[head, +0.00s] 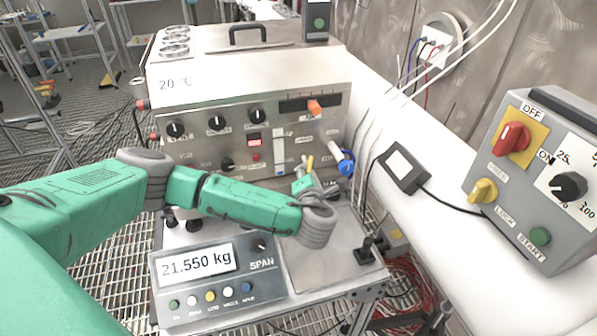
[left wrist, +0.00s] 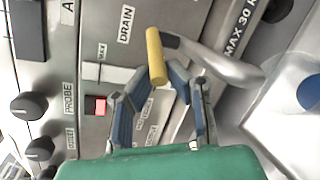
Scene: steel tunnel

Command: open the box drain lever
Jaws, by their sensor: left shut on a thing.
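The steel box (head: 200,155) stands at the back of the bench with knobs and a small display on its front. The yellow-handled drain lever (head: 310,162) is at the box's lower right front. In the left wrist view the yellow handle (left wrist: 156,55) is next to the DRAIN label, with a grey metal pipe behind it. My left gripper (head: 305,185) is at the handle, partly hidden by my wrist. In the left wrist view its blue-grey fingers (left wrist: 165,80) are closed around the lower end of the handle. My right gripper is not in view.
A scale with a 21.550 kg display (head: 197,263) stands below my left arm. A blue valve knob (head: 346,164) sits just right of the lever. A grey control box (head: 540,190) with a red switch stands at the right. White pipes and cables run along the wall.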

